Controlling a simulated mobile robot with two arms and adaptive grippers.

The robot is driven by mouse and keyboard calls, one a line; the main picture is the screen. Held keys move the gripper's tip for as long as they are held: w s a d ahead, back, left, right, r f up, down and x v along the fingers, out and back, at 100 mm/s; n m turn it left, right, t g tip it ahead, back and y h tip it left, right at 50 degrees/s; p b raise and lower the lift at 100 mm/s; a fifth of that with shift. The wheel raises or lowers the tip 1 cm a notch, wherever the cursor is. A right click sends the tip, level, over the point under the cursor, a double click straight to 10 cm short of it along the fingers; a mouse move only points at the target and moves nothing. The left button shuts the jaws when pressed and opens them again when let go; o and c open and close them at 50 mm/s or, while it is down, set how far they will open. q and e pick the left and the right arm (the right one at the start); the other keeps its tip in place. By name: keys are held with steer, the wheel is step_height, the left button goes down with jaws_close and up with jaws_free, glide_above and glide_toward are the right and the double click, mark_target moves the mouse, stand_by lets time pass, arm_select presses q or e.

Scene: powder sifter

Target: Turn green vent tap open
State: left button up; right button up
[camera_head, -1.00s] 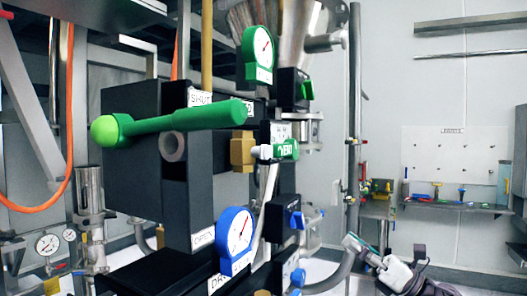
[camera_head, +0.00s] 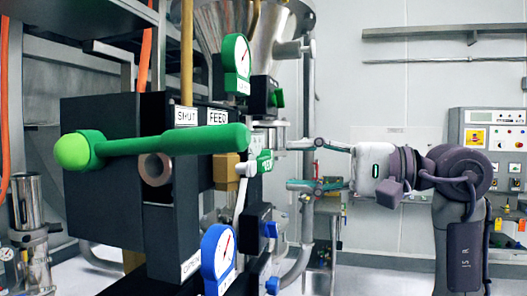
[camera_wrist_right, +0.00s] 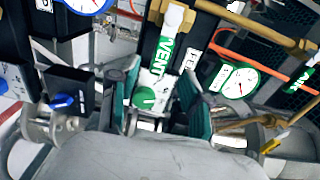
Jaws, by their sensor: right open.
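The vent tap shows in the right wrist view as a small green knob (camera_wrist_right: 145,97) on a white plate, beside a green VENT label (camera_wrist_right: 163,55). In the head view the green VENT piece (camera_head: 264,162) sits on the right side of the dark block, and the knob cannot be made out clearly. My right gripper (camera_head: 290,165) is open, one finger above the other, just right of the VENT piece. In the wrist view its fingers (camera_wrist_right: 156,78) lie on either side of the knob, apart from it as far as I can tell. My left gripper is not in view.
A large green lever (camera_head: 165,145) crosses the front of the dark block (camera_head: 105,205). A green gauge (camera_head: 236,62) is above and a blue gauge (camera_head: 217,258) below. Blue knobs (camera_head: 269,229) lie under the VENT piece. A control panel (camera_head: 490,135) stands at the far right.

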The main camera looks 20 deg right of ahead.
mark_target(270, 165)
steer(key=p+x, duration=0.1)
steer(key=x, duration=0.3)
steer(key=shift+w+a+r+p, duration=0.1)
steer(key=shift+w+a+p, duration=0.1)
steer(key=shift+a+p, duration=0.1)
steer(key=shift+w+a, duration=0.4)
steer(key=shift+a, duration=0.15)
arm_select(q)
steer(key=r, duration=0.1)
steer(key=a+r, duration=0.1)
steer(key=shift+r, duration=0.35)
arm_select(e)
steer(key=shift+c, duration=0.3)
jaws_close()
